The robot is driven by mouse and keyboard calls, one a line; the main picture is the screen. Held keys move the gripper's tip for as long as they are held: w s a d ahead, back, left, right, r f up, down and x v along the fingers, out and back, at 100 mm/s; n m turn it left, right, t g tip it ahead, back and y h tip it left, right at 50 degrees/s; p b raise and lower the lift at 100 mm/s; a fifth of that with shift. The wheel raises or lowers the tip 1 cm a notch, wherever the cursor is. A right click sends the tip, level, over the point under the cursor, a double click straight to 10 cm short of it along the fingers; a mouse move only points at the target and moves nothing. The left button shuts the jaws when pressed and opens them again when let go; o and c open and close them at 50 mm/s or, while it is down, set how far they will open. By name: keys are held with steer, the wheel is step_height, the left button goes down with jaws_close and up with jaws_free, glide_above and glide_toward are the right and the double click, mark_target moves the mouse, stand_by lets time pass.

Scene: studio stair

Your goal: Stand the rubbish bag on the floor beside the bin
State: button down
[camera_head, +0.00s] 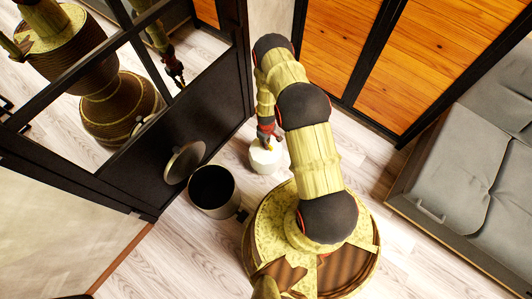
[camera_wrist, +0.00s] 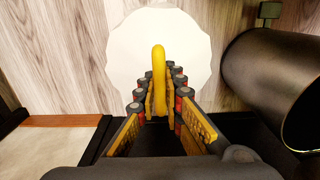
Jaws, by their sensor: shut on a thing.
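The white rubbish bag (camera_head: 262,160) is at floor level near the bin, by the foot of my base; I cannot tell whether it touches the floor. In the wrist view the bag (camera_wrist: 130,45) is a pale, many-sided round shape with a yellow loop handle (camera_wrist: 159,60) on top. My gripper (camera_head: 268,135) is above the bag, and in the wrist view its fingers (camera_wrist: 162,100) are shut on the yellow handle. The dark bin (camera_head: 213,190) stands open to the left of the bag, with a gap of floor between them. It shows at the right of the wrist view (camera_wrist: 265,85).
The bin's round lid (camera_head: 184,162) is raised beside its mouth. A black-framed glass door or mirror (camera_head: 190,90) stands at the left. Wooden panels (camera_head: 430,50) are at the back and a grey sofa (camera_head: 455,170) is at the right. Pale wood floor (camera_head: 375,165) is clear before the sofa.

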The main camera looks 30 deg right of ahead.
mark_target(264, 162)
step_height(264, 162, down, 8)
steer(key=b, duration=0.2)
steer(key=shift+r+b, duration=0.25)
steer(key=shift+b, duration=0.15)
steer(key=shift+w, duration=0.1)
steer(key=c, duration=1.9)
jaws_free()
steer(key=shift+f, duration=0.1)
